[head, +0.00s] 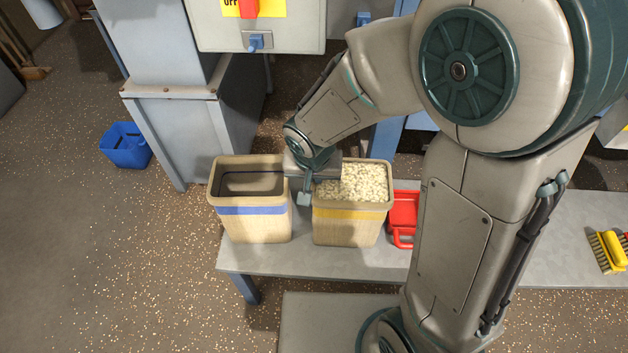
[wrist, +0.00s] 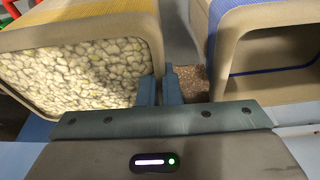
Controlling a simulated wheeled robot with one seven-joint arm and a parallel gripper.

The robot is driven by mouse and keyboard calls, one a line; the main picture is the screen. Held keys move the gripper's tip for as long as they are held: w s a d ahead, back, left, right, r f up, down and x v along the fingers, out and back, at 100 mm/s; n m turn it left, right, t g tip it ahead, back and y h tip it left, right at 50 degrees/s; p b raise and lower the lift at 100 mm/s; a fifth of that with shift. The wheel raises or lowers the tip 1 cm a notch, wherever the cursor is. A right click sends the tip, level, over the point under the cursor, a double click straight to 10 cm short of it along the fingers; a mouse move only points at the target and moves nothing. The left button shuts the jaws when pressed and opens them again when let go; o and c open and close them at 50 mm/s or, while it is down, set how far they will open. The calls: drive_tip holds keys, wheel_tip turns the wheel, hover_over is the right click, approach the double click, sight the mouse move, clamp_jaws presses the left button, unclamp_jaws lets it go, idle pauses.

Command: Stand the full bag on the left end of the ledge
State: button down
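The full bag (head: 345,228) is tan with a yellow band and heaped with pale lumps. It stands upright on the grey ledge (head: 310,262), right of an empty bag (head: 255,228) with a blue band, which occupies the left end. My gripper (head: 304,196) is down at the full bag's left rim, between the bags. In the wrist view, the fingers (wrist: 161,88) are almost together, with the full bag's wall (wrist: 145,30) running between them; they look closed on its rim. The empty bag (wrist: 225,50) is apart, to the right. The inner fingertip is partly hidden in the head view.
A red scoop or tray (head: 403,216) lies just right of the full bag. A yellow-backed brush (head: 608,250) is at the ledge's right. A grey machine housing (head: 195,130) stands behind the empty bag. A blue bucket (head: 125,148) is on the floor at left.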

drive_tip(key=shift+f, duration=0.3)
drive_tip(key=c, duration=1.6)
unclamp_jaws()
drive_tip(key=shift+r, duration=0.1)
drive_tip(key=shift+r, duration=0.1)
drive_tip(key=shift+r, duration=0.25)
drive_tip(key=p+v, duration=0.4)
drive_tip(key=v, duration=0.8)
drive_tip(key=shift+g, duration=0.6)
drive_tip(key=s+d+r, duration=0.1)
drive_tip(key=s+d, duration=0.1)
drive_tip(key=d, duration=0.3)
drive_tip(key=s+d+r, duration=0.1)
drive_tip(key=s+d, duration=0.1)
drive_tip(key=d, duration=0.4)
drive_tip(key=s+d+r, duration=0.1)
drive_tip(key=s+d, duration=0.2)
drive_tip(key=d, duration=0.3)
drive_tip(key=shift+d, duration=0.15)
